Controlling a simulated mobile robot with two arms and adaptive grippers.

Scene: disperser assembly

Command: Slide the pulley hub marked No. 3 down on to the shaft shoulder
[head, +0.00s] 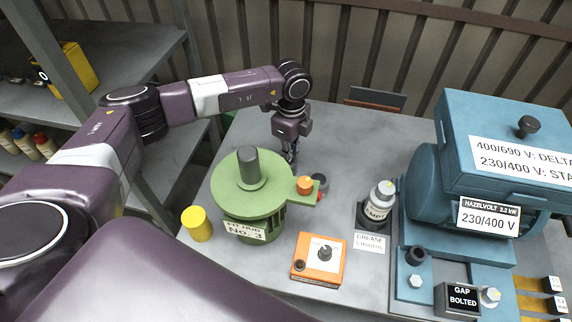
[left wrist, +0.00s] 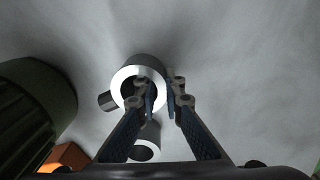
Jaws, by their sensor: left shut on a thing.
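A green stand (head: 226,195) with a round top carries an upright grey shaft (head: 248,163) with a wider collar at its foot. Its label (head: 246,231) reads "FIT HUB No. 3". In the left wrist view, a grey metal ring-shaped hub (left wrist: 127,76) with a bright end face is at my left fingertips (left wrist: 163,98). The fingers are shut on its right wall, one seemingly inside the bore. No number on it is readable. In the head view, my left gripper (head: 290,152) is low behind the green stand, which partly hides that area. My right gripper is not in view.
Two smaller grey cylinders (left wrist: 107,101) (left wrist: 146,152) lie close to the hub. An orange knob (head: 304,185) tops the stand's side arm.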

